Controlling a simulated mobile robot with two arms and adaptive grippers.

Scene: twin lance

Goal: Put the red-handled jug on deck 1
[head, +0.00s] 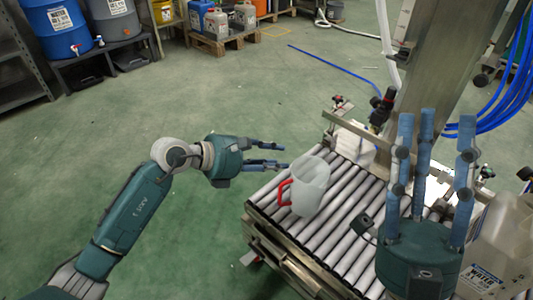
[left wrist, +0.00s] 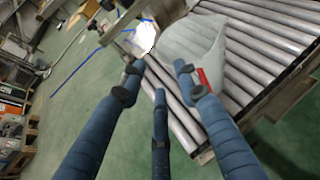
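The red-handled jug (head: 312,187) is pale and translucent and stands on a roller deck (head: 335,225). Its red handle (head: 284,192) faces left, toward my left arm. My left gripper (head: 272,156) is open and empty, just left of the jug and apart from it. In the left wrist view the jug (left wrist: 192,42) shows beyond my spread fingers, with the red handle near the right finger. My right gripper (head: 435,150) points up with its fingers spread and nothing between them. No deck number is readable, so I cannot tell which is deck 1.
A large container labelled water (head: 485,275) stands at the right, partly behind my right gripper. A steel column (head: 435,60) and a valve fitting (head: 383,105) rise behind the rollers. The green floor is mostly clear.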

